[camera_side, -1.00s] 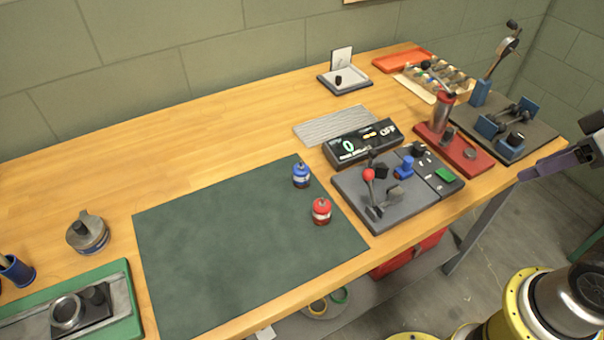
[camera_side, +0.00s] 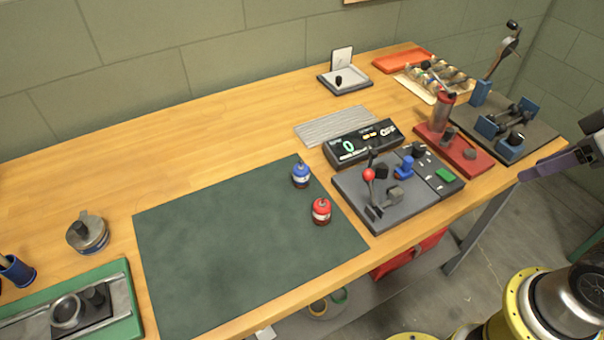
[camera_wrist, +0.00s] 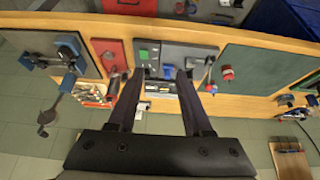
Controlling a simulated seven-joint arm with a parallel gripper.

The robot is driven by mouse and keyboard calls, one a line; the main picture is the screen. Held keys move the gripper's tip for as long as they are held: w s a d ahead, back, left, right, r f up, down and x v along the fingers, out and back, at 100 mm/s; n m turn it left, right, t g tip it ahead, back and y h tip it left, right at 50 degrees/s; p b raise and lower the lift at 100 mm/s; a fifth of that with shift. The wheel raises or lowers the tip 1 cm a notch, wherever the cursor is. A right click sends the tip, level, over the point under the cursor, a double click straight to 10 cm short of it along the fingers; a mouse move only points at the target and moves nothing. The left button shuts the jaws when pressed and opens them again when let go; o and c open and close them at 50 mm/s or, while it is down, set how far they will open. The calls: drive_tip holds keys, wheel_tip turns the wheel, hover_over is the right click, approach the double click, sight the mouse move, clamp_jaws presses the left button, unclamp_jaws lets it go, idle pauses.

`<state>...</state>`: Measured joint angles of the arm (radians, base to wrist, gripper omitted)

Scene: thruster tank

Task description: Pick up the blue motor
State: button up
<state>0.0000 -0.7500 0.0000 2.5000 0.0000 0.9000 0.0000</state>
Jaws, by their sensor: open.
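The blue motor (camera_side: 301,176) stands upright on the dark green mat (camera_side: 220,250), near its right edge. A red motor (camera_side: 321,211) stands just in front of it, apart from it. In the wrist view the blue motor (camera_wrist: 211,87) is small, right of my fingers, by the red motor (camera_wrist: 228,73). My gripper (camera_wrist: 156,76) is open, with nothing between its fingers, and is well away from the blue motor. In the side view, part of my gripper shows at the right edge, off the bench's right end.
Right of the mat stand a grey control panel with a red-knobbed lever (camera_side: 368,175), a display box (camera_side: 363,143) and a red-based fixture (camera_side: 462,152). A blue clamp fixture (camera_side: 505,130) is at the far right. The mat's middle and left are clear.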

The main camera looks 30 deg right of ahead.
idle(0.4)
drive_tip(key=o, duration=0.5)
